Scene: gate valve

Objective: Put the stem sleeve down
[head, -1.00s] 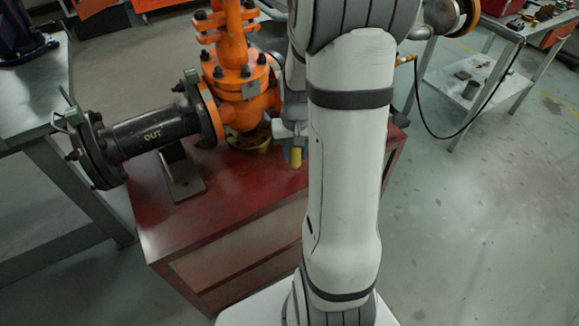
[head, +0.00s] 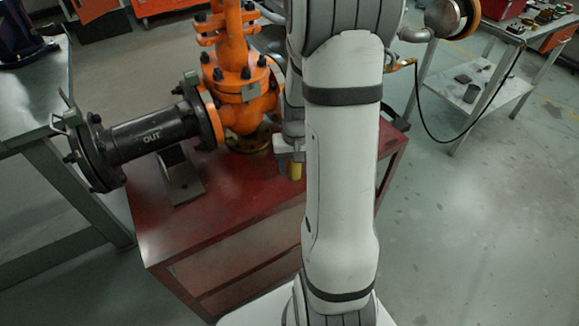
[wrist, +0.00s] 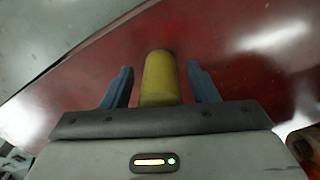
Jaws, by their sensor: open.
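The stem sleeve (wrist: 161,78) is a yellow cylinder. In the wrist view it stands between the two blue fingers of my gripper (wrist: 161,88), with a visible gap on each side. The gripper is open around it. In the head view the sleeve (head: 295,171) shows at the right part of the red bench top (head: 225,185), just below my gripper (head: 289,153), which my arm partly hides. The sleeve appears to rest on the bench top; its base contact is hard to see.
The orange gate valve (head: 238,85) stands on the bench to the left of my gripper. Its black outlet pipe (head: 153,135) runs left, above a metal support (head: 182,180). The front of the bench top is clear. A grey table (head: 35,105) stands at the left.

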